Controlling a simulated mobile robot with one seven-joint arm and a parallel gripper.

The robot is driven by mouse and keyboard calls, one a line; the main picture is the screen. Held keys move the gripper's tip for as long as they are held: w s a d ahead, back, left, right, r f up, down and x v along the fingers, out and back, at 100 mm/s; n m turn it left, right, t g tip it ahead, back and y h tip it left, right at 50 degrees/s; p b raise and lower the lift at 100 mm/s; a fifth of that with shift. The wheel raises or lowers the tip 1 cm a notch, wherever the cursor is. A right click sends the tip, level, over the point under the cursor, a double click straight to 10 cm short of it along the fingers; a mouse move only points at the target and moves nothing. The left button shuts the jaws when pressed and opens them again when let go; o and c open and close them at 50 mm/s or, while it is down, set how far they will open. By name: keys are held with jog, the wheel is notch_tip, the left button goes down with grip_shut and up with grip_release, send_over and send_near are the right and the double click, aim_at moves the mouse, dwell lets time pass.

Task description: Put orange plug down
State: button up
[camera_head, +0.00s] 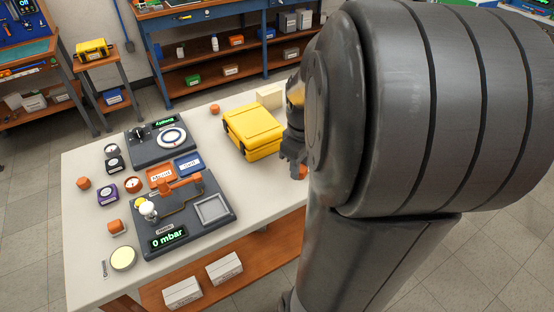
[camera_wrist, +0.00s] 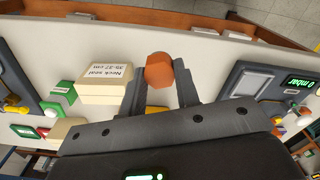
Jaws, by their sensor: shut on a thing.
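An orange plug (camera_wrist: 159,70) with a faceted, rounded shape sits between the two fingertips of my gripper (camera_wrist: 161,80) in the wrist view. The fingers are shut on its sides. Behind it is the pale tabletop (camera_wrist: 208,55); I cannot tell whether the plug touches it. In the head view my gripper (camera_head: 296,158) is at the right edge of the white table (camera_head: 82,262), mostly hidden by my arm, with a bit of orange at its tips. Other orange plug-like pieces lie on the table at the back (camera_head: 214,108), left (camera_head: 83,183) and front left (camera_head: 115,227).
A yellow case (camera_head: 253,130) stands left of my gripper. A test device reading 0 mbar (camera_head: 185,215) and another device with a round dial (camera_head: 160,140) fill the table's middle. In the wrist view a "Neck seal" box (camera_wrist: 104,85) stands close left of the plug.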

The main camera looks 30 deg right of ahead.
jog(key=w+d+r+n, duration=0.1)
jog(key=w+d+r, duration=0.2)
jog(key=w, duration=0.5)
jog(key=w+d+r, duration=0.2)
jog(key=w+r, duration=0.1)
jog(key=w, duration=0.4)
jog(key=w+d+r+n, duration=0.1)
jog(key=w+d+r, duration=0.2)
jog(key=w, duration=0.5)
send_over(245, 117)
notch_tip(245, 117, down, 7)
jog(key=shift+r, duration=0.1)
jog(key=shift+f, duration=2.05)
jog(key=o, duration=1)
jog(key=shift+f, duration=0.1)
jog(key=shift+c, duration=0.2)
